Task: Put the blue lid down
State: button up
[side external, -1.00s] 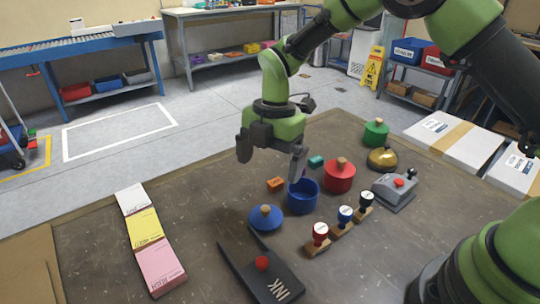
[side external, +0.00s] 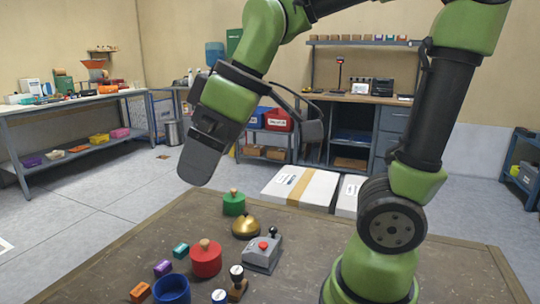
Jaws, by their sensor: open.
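The blue lid is out of the picture now. The blue pot (side external: 171,290) stands open on the table at the bottom edge of the side view, partly cut off. My gripper (side external: 256,152) is open and empty, raised well above the table's far part. Its near finger (side external: 202,155) hangs at the left and the other finger shows at the right. Neither finger touches anything.
The red lidded pot (side external: 206,259), green lidded pot (side external: 234,203), brass bell (side external: 246,226) and grey button box (side external: 262,253) stand close together. Orange (side external: 140,292), purple (side external: 162,268) and teal (side external: 181,250) blocks lie left. White cartons (side external: 300,187) stand behind.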

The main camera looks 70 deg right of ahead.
jog(key=s+d+m+t, duration=0.1)
jog(key=s+m+t, duration=0.1)
jog(key=s+m, duration=0.5)
jog(key=shift+s+d+f+m, duration=0.15)
jog(key=shift+s+d+m, duration=0.15)
jog(key=shift+m, duration=0.2)
